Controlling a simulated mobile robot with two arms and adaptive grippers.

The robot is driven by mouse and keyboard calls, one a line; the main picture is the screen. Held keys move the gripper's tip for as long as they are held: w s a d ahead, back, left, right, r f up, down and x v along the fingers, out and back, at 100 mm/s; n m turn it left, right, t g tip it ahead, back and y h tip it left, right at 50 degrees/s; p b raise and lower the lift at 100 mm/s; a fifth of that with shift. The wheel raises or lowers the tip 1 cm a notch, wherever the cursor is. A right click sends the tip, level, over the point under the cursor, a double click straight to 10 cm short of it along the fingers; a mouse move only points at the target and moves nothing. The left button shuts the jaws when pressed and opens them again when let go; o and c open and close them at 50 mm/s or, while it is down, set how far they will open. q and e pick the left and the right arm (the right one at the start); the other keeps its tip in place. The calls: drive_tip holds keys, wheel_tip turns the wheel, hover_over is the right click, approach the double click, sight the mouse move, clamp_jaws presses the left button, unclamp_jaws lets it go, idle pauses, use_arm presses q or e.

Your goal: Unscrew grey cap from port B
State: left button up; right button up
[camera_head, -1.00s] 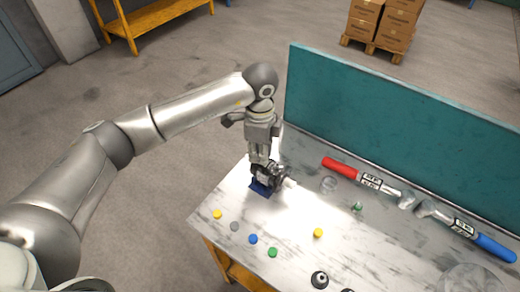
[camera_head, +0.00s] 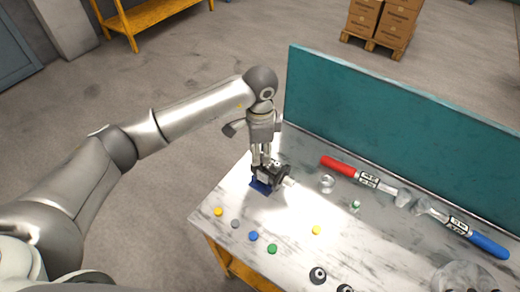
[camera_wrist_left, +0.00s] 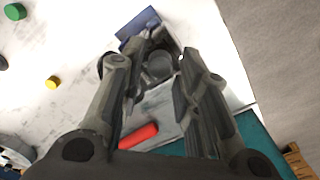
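The dark hydraulic motor (camera_head: 276,178) sits on a blue base (camera_head: 261,187) near the left end of the table. My left gripper (camera_head: 261,162) points down at the top of the motor. In the left wrist view, its two fingers (camera_wrist_left: 161,72) stand apart, with a round grey part (camera_wrist_left: 160,66), seemingly the grey cap, between and beyond their tips. I cannot tell whether the fingers touch it. Port markings are not readable. A loose grey cap (camera_head: 235,223) lies on the table. My right gripper is not in view.
Yellow (camera_head: 218,212), blue (camera_head: 254,236) and green (camera_head: 272,249) caps lie in front of the motor, with another yellow cap (camera_head: 316,230) to the right. A red-handled tool (camera_head: 338,166) and a blue-handled tool (camera_head: 490,245) lie by the teal back panel (camera_head: 390,120).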

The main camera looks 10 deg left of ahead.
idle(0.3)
use_arm(q)
drive_tip(key=shift+f+m+b, duration=0.1)
drive_tip(key=shift+m+b, duration=0.35)
drive_tip(key=shift+m, duration=0.45)
drive_tip(key=m+b, duration=0.1)
drive_tip(key=m, duration=0.2)
drive_tip(key=shift+m, duration=0.4)
drive_tip(key=m+b, duration=0.2)
drive_tip(key=m, duration=0.1)
drive_tip(key=shift+m, duration=0.9)
drive_tip(key=shift+b, duration=0.4)
drive_tip(key=shift+c, duration=0.2)
